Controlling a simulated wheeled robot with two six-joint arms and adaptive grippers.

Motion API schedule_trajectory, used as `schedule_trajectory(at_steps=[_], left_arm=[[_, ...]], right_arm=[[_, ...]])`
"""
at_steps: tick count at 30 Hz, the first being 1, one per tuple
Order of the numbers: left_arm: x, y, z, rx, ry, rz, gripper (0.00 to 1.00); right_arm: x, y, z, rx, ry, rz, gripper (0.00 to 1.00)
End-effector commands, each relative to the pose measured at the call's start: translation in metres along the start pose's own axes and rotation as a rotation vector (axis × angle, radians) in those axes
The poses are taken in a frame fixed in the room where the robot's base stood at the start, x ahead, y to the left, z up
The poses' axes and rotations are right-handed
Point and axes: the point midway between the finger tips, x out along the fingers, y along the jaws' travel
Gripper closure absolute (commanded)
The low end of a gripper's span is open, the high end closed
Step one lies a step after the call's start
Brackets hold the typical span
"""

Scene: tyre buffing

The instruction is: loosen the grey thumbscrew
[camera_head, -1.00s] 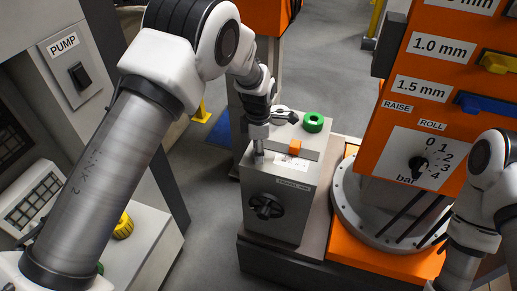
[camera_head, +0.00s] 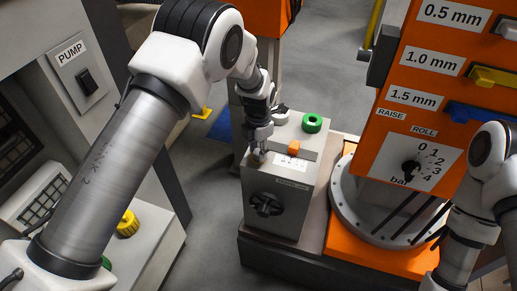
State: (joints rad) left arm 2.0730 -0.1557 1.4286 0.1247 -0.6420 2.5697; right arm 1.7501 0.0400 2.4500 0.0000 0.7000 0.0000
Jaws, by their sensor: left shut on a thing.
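The grey thumbscrew (camera_head: 257,158) stands at the front left of the top of a grey box (camera_head: 274,206). Only a small part of it shows below my fingers. My left gripper (camera_head: 259,151) points down from above and is shut on the thumbscrew. The fingers hide most of its head. My right arm is at the right edge, and its gripper is outside the picture.
On the box top are an orange block (camera_head: 293,147) by a scale, a green ring (camera_head: 312,123) and a black lever (camera_head: 281,113). A black knob (camera_head: 265,204) is on its front. A round grey turntable (camera_head: 344,211) and orange panel (camera_head: 409,155) stand right.

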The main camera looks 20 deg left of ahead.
Motion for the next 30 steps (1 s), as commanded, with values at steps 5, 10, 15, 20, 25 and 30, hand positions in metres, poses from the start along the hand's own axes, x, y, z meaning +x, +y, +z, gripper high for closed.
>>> schedule_trajectory(at_steps=[5, 10, 15, 20, 25, 30], left_arm=[[0.002, -0.001, -0.001, -0.187, 0.003, -0.002, 0.47], [0.002, -0.001, 0.000, -0.184, 0.002, -0.001, 0.47], [-0.003, -0.001, 0.000, -0.183, 0.001, -0.001, 0.47], [-0.026, 0.000, 0.000, -0.183, 0.000, 0.000, 0.47], [-0.051, -0.001, 0.000, -0.182, 0.001, -0.001, 0.47], [-0.061, -0.001, 0.000, -0.182, 0.002, -0.001, 0.47]], right_arm=[[0.000, 0.000, 0.000, 0.000, 0.000, 0.000, 0.60], [0.000, 0.000, 0.000, 0.000, 0.000, 0.000, 0.60], [-0.004, 0.000, 0.000, 0.000, 0.000, 0.000, 0.60], [-0.022, 0.000, 0.000, 0.000, 0.000, 0.000, 0.60], [-0.041, 0.000, 0.000, 0.000, 0.000, 0.000, 0.60], [-0.048, 0.000, 0.000, 0.000, 0.000, 0.000, 0.60]])
